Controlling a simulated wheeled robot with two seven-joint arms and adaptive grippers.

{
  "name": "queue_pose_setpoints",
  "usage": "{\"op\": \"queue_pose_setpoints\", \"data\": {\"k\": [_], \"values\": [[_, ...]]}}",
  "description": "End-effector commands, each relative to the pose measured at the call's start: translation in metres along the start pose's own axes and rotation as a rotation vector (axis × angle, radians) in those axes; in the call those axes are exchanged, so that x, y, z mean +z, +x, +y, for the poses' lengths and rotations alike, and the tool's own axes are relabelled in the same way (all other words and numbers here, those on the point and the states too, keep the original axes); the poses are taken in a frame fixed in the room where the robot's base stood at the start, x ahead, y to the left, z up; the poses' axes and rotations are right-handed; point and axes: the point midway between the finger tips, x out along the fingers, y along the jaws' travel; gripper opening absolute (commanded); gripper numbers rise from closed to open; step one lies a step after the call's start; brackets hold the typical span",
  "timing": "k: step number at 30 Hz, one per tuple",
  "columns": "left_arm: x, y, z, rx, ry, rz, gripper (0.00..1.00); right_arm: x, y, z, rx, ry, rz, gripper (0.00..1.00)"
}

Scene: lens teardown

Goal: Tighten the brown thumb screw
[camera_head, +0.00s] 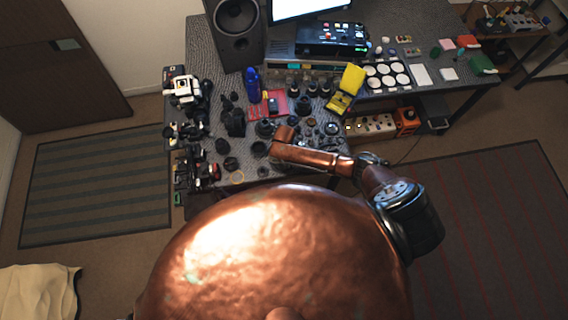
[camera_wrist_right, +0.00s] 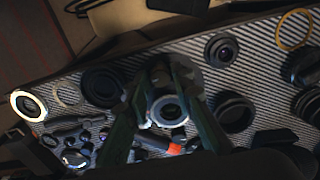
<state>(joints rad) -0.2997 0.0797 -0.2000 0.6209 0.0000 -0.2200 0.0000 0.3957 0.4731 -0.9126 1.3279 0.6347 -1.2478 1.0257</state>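In the right wrist view, the two dark green fingers of my right gripper (camera_wrist_right: 161,76) stand on either side of a small grey part with a round ringed opening (camera_wrist_right: 166,109). Whether they touch or grip it is unclear. I cannot pick out a brown thumb screw with certainty; it may be hidden between the fingers or too small. My left gripper is not in view.
In the right wrist view, dark lens rings (camera_wrist_right: 233,111) and a lens (camera_wrist_right: 221,49) lie close on the striped bench (camera_wrist_right: 262,75). A cream ring (camera_wrist_right: 28,105) and an orange-banded tool (camera_wrist_right: 160,145) lie there too. The bench is crowded around my right gripper.

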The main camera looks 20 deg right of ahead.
Motion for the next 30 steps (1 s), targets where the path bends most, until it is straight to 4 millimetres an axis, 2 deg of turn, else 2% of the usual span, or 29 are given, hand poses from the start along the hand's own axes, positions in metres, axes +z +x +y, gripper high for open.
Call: {"op": "queue_pose_setpoints", "data": {"k": [4,12,16,20,30], "values": [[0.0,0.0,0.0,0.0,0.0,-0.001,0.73,0.0,0.0,0.0,0.0,-0.001,0.0,0.34],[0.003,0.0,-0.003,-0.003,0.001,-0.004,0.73,0.0,-0.001,0.0,0.0,-0.001,0.0,0.34],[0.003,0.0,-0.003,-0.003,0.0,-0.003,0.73,0.0,-0.008,-0.001,-0.001,-0.002,0.0,0.34],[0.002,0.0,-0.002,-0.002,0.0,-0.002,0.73,-0.001,-0.029,-0.001,-0.003,-0.001,0.002,0.34],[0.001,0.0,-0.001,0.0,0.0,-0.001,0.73,0.0,-0.097,-0.001,-0.003,-0.001,0.001,0.34]]}}
